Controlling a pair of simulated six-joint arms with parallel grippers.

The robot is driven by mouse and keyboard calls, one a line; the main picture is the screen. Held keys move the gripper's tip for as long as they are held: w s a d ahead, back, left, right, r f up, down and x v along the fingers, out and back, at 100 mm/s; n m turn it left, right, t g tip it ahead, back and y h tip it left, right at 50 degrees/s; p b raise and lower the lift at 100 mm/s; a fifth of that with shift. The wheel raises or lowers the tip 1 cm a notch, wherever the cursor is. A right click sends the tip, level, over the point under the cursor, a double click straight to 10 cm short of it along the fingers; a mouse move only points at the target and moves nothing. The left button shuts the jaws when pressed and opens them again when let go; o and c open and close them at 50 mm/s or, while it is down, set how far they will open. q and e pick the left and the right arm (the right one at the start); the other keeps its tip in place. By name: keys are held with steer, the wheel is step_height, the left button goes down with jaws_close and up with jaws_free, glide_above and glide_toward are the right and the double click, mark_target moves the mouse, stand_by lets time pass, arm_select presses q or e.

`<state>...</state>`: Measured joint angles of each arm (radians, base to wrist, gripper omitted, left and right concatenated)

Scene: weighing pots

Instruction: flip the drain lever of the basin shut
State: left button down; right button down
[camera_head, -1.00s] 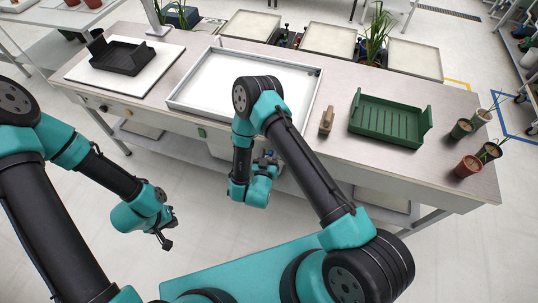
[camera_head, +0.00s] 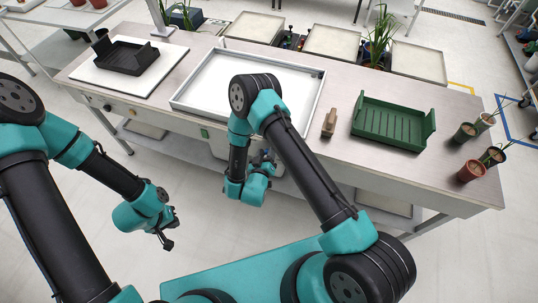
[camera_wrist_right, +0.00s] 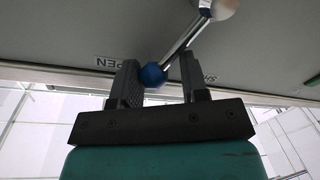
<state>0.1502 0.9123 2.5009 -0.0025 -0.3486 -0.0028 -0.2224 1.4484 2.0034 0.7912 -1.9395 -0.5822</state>
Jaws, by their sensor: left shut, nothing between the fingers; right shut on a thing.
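The basin (camera_head: 207,84) is a shallow white tray-like recess in the bench, partly hidden behind my right arm. In the right wrist view, its drain lever (camera_wrist_right: 182,43) is a metal rod under the bench, running from a whitish pivot at top right down to a blue ball knob (camera_wrist_right: 153,75). My right gripper (camera_wrist_right: 160,72) is shut on the knob, which sits against the left finger. An "OPEN" label, partly covered, is left of the fingers; a second label is mostly hidden behind the right finger. My left gripper (camera_head: 170,232) is shut and empty, away from the bench.
The bench's front edge is close above my right gripper. The floor around my left gripper is clear.

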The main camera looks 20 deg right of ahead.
steer(key=shift+s+f+n, duration=0.1)
steer(key=shift+f+n, duration=0.1)
steer(key=shift+n, duration=0.2)
steer(key=c, duration=1)
jaws_free()
steer(key=o, duration=0.4)
steer(key=shift+r, duration=0.15)
steer(key=shift+a, duration=0.1)
